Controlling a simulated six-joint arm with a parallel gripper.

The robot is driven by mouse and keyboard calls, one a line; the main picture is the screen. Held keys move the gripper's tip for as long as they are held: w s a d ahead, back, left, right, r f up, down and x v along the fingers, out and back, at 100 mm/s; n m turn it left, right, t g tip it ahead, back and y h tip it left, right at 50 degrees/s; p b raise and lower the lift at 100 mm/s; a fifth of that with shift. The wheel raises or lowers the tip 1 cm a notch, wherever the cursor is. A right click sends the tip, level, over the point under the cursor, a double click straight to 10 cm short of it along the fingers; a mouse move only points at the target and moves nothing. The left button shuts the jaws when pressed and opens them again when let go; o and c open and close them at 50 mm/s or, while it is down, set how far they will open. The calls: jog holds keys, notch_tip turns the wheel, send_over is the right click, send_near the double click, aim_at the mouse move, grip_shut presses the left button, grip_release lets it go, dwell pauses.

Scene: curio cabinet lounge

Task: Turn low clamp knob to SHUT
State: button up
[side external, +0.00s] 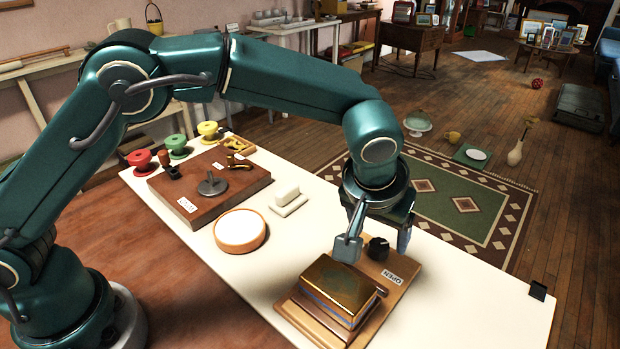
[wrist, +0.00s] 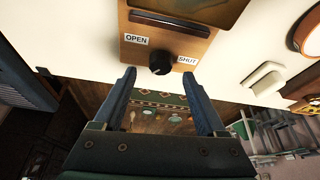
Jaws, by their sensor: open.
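A black clamp knob (side external: 378,248) sits on a wooden board (side external: 398,268) at the front right of the white table. In the wrist view the knob (wrist: 160,62) lies just beyond my fingertips, between the label OPEN (wrist: 136,40) on its left and the label SHUT (wrist: 187,60) on its right. I cannot tell which way the knob points. A gold-topped book-like block (side external: 340,285) rests on the same board beside the knob. My gripper (side external: 376,245) is open and empty, with its fingers above and to either side of the knob; the wrist view shows both fingers (wrist: 164,85) apart.
A round cream-topped wooden dish (side external: 240,230) and a white butter-dish-like block (side external: 288,197) stand left of the board. A brown board (side external: 232,192) with a grey knob is farther left, with coloured spools behind it. A small black box (side external: 538,290) sits at the table's right edge.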

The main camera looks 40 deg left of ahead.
aim_at(380, 244)
jog(key=shift+x, duration=1.55)
grip_shut()
jog(key=shift+m, duration=0.3)
jog(key=m+h, duration=0.1)
jog(key=m, duration=0.1)
jog(key=m+h, duration=0.1)
jog(key=m, duration=0.1)
jog(key=shift+a+m, duration=0.2)
jog(key=shift+m, duration=0.1)
jog(key=shift+w+m+g+h, duration=0.1)
jog(key=shift+m+g+h, duration=0.25)
jog(key=shift+m, duration=0.95)
jog(key=shift+w+m+g+h, duration=0.15)
jog(key=shift+m+h, duration=0.4)
jog(key=shift+m, duration=0.75)
jog(key=shift+s, duration=0.1)
grip_release()
